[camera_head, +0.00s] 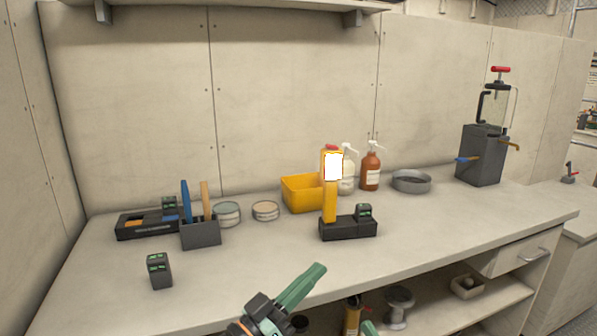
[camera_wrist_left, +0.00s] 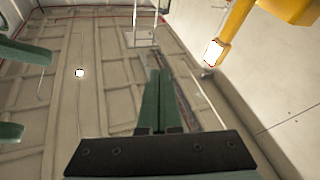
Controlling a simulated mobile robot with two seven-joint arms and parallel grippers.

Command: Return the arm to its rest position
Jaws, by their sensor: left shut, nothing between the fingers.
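My left gripper (camera_head: 316,272) is at the bottom of the head view, in front of the bench's front edge. Its green fingers are together with nothing between them. In the left wrist view the closed fingers (camera_wrist_left: 155,95) stand in the middle, clear of everything. My right gripper barely shows: one green tip (camera_head: 370,328) is at the bottom edge of the head view. In the left wrist view two green fingers (camera_wrist_left: 22,52) show at the left edge, spread apart with nothing seen between them.
On the bench (camera_head: 270,255) stand a yellow work light (camera_head: 329,205) in a black charger (camera_head: 348,229), a yellow bin (camera_head: 300,193), a tool holder (camera_head: 200,234) and a small black battery (camera_head: 160,270). A lower shelf (camera_head: 440,308) holds several items below my left gripper's level. The bench's front strip is clear.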

